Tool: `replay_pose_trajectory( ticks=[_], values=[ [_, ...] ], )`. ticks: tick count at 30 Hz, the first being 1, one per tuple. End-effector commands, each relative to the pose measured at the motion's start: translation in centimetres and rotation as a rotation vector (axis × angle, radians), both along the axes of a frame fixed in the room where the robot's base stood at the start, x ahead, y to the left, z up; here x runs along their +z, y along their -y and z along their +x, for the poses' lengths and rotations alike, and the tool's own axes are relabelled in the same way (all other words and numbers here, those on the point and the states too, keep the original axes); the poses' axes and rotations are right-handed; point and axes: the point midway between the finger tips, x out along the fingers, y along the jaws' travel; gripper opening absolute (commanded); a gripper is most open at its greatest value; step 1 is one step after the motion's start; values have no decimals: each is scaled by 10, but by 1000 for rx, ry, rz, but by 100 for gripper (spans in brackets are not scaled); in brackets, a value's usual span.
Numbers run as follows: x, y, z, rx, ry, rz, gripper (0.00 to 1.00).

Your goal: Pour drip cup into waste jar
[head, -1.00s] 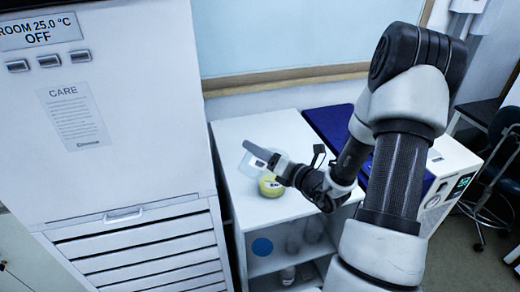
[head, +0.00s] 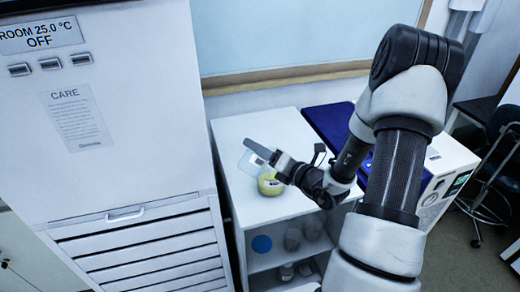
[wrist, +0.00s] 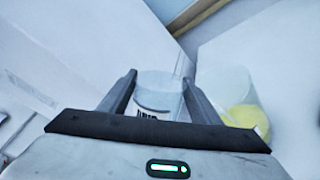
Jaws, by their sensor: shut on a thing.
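My gripper (wrist: 158,82) is shut on the drip cup (wrist: 160,98), a clear cup with a dark-lettered white label, seen between the two fingers in the wrist view. Its contents and exact tilt cannot be told. The waste jar (wrist: 241,97) is a clear, wider vessel with yellow in its lower part, just right of the cup in that view and apart from the right finger. In the head view, my gripper (head: 262,152) is over the white bench top, with the yellow of the jar (head: 270,184) just below its fingers. The fingers partly cover the cup and jar there.
The white bench top (head: 240,127) has free room at its back left. A tall white cabinet (head: 130,130) stands close on the left. A blue mat (head: 325,122) and white instrument (head: 450,165) are on the right. Several vessels stand on the shelf below.

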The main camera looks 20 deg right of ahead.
Motion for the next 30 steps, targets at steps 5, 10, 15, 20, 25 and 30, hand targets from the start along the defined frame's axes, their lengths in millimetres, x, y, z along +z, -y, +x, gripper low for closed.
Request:
replay_pose_trajectory(
  ticks=[5, 10, 15, 20, 25, 30],
  values=[
    [1, 0, 0, 0, 1, 3, 26],
    [3, 1, 1, 0, -14, 28, 26],
    [4, 2, 1, 0, -38, 70, 26],
    [3, 2, 2, 0, -48, 88, 26],
    [2, 2, 2, 0, -48, 88, 26],
    [4, 2, 2, 0, -52, 96, 26]
  ],
)
